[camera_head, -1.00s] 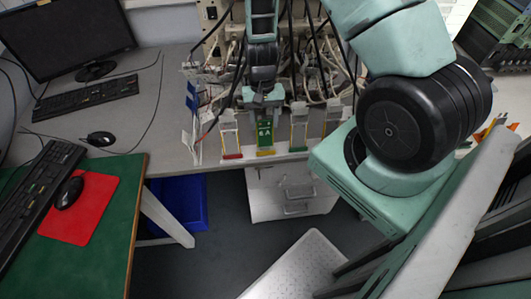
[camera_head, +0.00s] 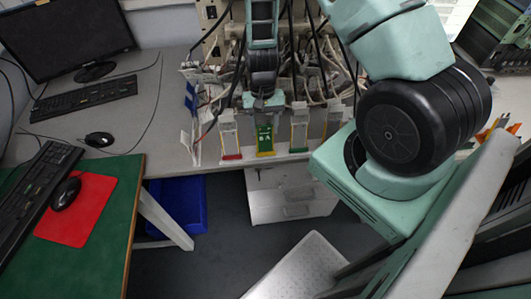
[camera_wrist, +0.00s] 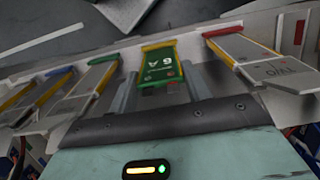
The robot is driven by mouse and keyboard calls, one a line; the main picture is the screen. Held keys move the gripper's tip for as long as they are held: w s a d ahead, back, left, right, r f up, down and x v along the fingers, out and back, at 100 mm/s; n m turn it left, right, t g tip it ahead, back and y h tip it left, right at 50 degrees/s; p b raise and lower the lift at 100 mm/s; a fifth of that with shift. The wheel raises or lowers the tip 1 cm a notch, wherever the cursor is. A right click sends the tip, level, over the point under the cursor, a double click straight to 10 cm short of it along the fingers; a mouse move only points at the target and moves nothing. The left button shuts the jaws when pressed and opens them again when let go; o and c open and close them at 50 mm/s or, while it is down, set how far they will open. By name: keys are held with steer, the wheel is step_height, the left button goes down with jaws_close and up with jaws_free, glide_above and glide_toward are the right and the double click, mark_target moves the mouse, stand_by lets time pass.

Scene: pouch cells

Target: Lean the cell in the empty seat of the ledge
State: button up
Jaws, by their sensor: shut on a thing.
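The green cell (camera_head: 264,138) has a yellow edge and a white mark on its face. It stands in line with the other cells on the pale ledge (camera_head: 277,154), its lower end at the front lip. My gripper (camera_head: 264,104) is shut on its upper part from above. In the wrist view the cell (camera_wrist: 160,66) sits between the two grey fingers of my gripper (camera_wrist: 163,86), with its yellow end towards the ledge lip (camera_wrist: 100,58). The fingers and palm hide part of the cell, so I cannot tell whether its back rests on the ledge.
A grey cell with a red end (camera_head: 229,136) stands left of the green one; a grey cell with a green end (camera_head: 299,131) stands right. Cables (camera_head: 325,80) crowd behind.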

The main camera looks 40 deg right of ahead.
steer(key=shift+f, duration=0.2)
steer(key=o, duration=1)
steer(key=shift+r, duration=0.15)
steer(key=p+v, duration=0.5)
steer(key=v, duration=0.2)
steer(key=shift+r+p, duration=0.15)
steer(key=shift+p, duration=0.25)
step_height(320, 180, up, 4)
steer(key=p, duration=0.3)
stand_by(1.0)
